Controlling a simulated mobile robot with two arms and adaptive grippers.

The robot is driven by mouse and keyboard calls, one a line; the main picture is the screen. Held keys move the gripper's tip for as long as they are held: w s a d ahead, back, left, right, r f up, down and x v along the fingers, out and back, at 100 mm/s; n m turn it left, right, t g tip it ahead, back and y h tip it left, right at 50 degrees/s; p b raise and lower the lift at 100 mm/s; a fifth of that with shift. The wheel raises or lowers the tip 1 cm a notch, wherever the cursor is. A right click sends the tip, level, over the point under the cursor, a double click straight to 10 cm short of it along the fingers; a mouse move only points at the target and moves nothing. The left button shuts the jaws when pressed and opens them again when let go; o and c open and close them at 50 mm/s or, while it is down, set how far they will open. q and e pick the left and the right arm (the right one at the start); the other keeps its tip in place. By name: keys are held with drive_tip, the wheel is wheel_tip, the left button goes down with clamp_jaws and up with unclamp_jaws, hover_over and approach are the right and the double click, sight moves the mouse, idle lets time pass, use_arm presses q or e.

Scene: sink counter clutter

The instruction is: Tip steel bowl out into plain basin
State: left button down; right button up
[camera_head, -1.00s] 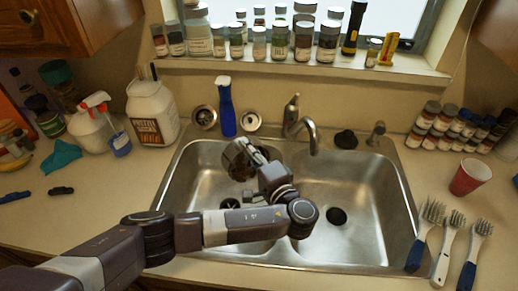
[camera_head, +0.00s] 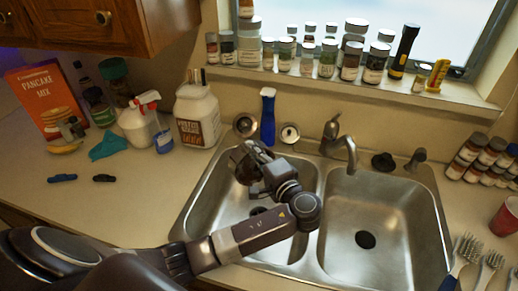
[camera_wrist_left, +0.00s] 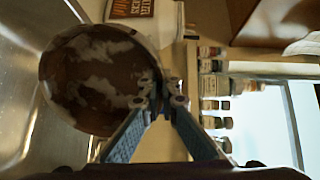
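The steel bowl (camera_head: 241,163) is at the back left of the sink, over the left basin (camera_head: 222,205). It looks tilted in the head view, partly hidden by my gripper. In the left wrist view the round bowl (camera_wrist_left: 85,85) shows a brown inside with white, foam-like patches. My left gripper (camera_head: 256,152) is closed on the bowl's rim; its fingers (camera_wrist_left: 166,92) meet at the rim in the wrist view. The right basin (camera_head: 390,215) is empty, with a dark drain. Both basins look plain. My right gripper is out of view.
A white jug (camera_head: 197,118) stands at the left. Jars line the sill.

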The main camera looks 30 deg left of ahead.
use_arm(q)
drive_tip(key=w+a+g+h+p, duration=0.1)
drive_tip(key=a+p, duration=0.1)
drive_tip(key=w+a+g+h+p, duration=0.1)
drive_tip(key=h, duration=0.1)
drive_tip(key=shift+w+a+r+h+p, duration=0.1)
drive_tip(key=shift+a+r+h+p, duration=0.05)
drive_tip(key=shift+a+h+p, duration=0.2)
drive_tip(key=w+a+f+g+h+b, duration=0.1)
drive_tip(key=a+f+g+h, duration=0.1)
drive_tip(key=f+h, duration=0.3)
drive_tip(key=w+a+f+g+h+b, duration=0.1)
drive_tip(key=w+a+f+g+h, duration=0.1)
drive_tip(key=f+g+h, duration=0.2)
drive_tip(key=shift+a+f+g+h, duration=0.25)
drive_tip(key=shift+f+h, duration=0.3)
drive_tip(key=shift+f, duration=0.85)
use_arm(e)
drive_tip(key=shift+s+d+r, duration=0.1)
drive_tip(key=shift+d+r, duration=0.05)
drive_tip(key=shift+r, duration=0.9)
use_arm(q)
drive_tip(key=shift+r, duration=0.1)
